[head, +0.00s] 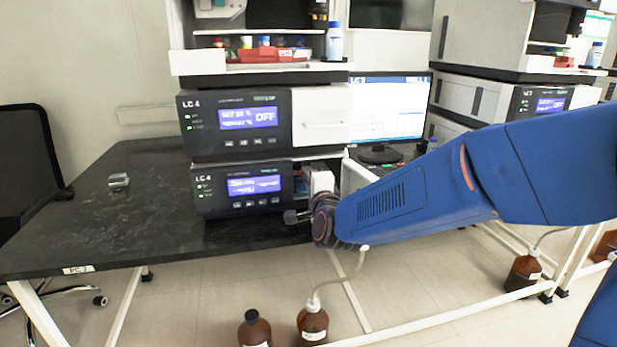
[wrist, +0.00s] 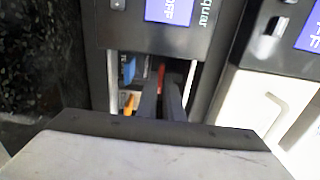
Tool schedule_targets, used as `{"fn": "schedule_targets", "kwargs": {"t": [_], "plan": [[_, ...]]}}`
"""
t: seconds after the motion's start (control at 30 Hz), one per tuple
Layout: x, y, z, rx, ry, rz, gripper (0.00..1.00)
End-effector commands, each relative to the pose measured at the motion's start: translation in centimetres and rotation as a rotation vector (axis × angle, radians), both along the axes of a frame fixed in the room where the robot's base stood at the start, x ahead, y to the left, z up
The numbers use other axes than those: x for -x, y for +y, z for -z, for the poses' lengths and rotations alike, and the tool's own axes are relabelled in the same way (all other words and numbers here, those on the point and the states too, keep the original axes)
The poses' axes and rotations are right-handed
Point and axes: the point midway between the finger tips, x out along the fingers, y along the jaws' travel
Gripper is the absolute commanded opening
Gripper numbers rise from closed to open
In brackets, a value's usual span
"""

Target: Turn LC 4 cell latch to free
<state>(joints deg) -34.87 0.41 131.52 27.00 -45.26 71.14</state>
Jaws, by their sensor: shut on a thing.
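The lower LC 4 unit (head: 245,190) has a lit blue display and an open compartment at its right side. In the wrist view, my gripper's two dark fingers (wrist: 163,100) reach into the open compartment, close together and shut. A small red part (wrist: 161,72) shows at the fingertips; I take it for the cell latch, but its shape and angle are mostly hidden. Blue (wrist: 128,70) and orange (wrist: 129,103) parts sit beside the fingers.
The upper LC 4 unit (head: 235,125) with a white door (head: 321,115) sits directly above. A monitor (head: 388,105) stands behind, to the right. The dark bench top (head: 110,220) is mostly clear at left. Brown bottles (head: 312,325) stand on the floor below.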

Motion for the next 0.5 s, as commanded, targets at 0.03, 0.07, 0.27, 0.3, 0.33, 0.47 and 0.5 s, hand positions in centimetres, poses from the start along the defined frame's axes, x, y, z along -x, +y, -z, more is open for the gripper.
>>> {"fn": "schedule_targets", "kwargs": {"t": [0.03,0.07,0.27,0.3,0.33,0.47,0.5], "plan": [[0.03,-0.06,0.15,0.000,0.003,0.001,0.00],[0.03,-0.06,0.15,0.000,0.003,0.001,0.00],[0.02,-0.04,0.10,0.001,0.002,0.001,0.26],[0.01,-0.03,0.09,0.001,0.002,0.000,0.26],[0.01,-0.03,0.08,0.001,0.002,0.000,0.26],[0.08,-0.03,0.06,0.000,0.001,0.000,0.26],[0.20,-0.07,0.04,0.000,0.001,0.000,0.26]]}}
